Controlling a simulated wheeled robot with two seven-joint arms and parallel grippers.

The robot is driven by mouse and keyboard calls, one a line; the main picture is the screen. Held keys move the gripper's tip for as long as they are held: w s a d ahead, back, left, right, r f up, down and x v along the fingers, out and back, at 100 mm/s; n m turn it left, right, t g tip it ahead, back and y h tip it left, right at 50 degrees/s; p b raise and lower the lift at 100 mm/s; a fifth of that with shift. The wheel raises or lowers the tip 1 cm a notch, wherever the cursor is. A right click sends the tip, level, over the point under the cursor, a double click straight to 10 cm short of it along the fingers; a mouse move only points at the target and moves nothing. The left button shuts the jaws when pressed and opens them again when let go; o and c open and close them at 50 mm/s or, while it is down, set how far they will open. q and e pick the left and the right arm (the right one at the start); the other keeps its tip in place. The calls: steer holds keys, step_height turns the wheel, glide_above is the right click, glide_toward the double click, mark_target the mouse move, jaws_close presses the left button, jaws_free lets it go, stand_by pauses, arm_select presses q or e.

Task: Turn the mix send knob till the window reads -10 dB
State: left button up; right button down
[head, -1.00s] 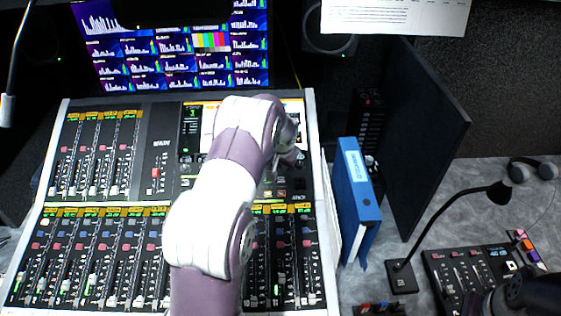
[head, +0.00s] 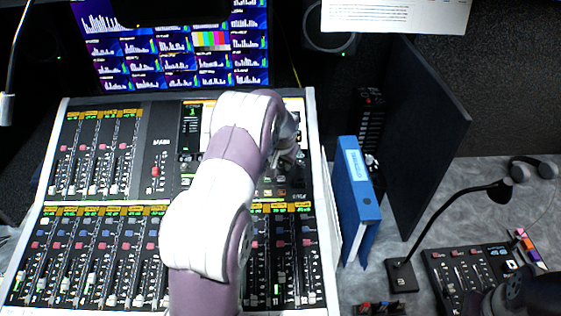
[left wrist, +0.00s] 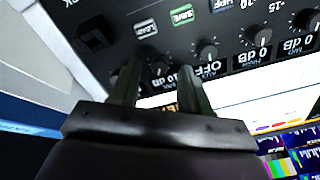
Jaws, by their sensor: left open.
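In the left wrist view, my left gripper (left wrist: 160,72) is open, its two fingers pointing at the console panel. A small dark knob (left wrist: 160,66) shows between the fingertips; I cannot tell whether they touch it. Another knob (left wrist: 206,50) stands just right of the fingers, near a window (left wrist: 207,70) reading OFF. Windows further right read 0 dB. I cannot tell which knob is the mix send. In the head view, my left gripper (head: 287,158) is over the console's upper right, partly hidden by my arm. A dark part, perhaps my right gripper (head: 528,292), shows at bottom right, fingers not visible.
The mixing console (head: 150,198) has rows of faders. A lit green button (left wrist: 181,15) is near the fingers. A blue binder (head: 356,195) stands right of the console, beside a dark upright panel (head: 425,130).

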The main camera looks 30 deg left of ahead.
arm_select(q)
steer(key=b+v, duration=0.1)
steer(key=v, duration=1)
steer(key=shift+r, duration=0.15)
steer(key=shift+d, duration=0.1)
steer(key=s+d+f, duration=0.1)
steer(key=s+d, duration=0.3)
steer(key=s, duration=0.4)
steer(key=s+d+f+g+h, duration=0.1)
steer(key=s+d+f, duration=0.1)
steer(key=s+d, duration=0.3)
steer(key=s+d+f+g+h, duration=0.1)
steer(key=s+d, duration=0.4)
steer(key=s, duration=0.5)
steer(key=shift+s+f, duration=0.3)
steer(key=shift+d, duration=0.1)
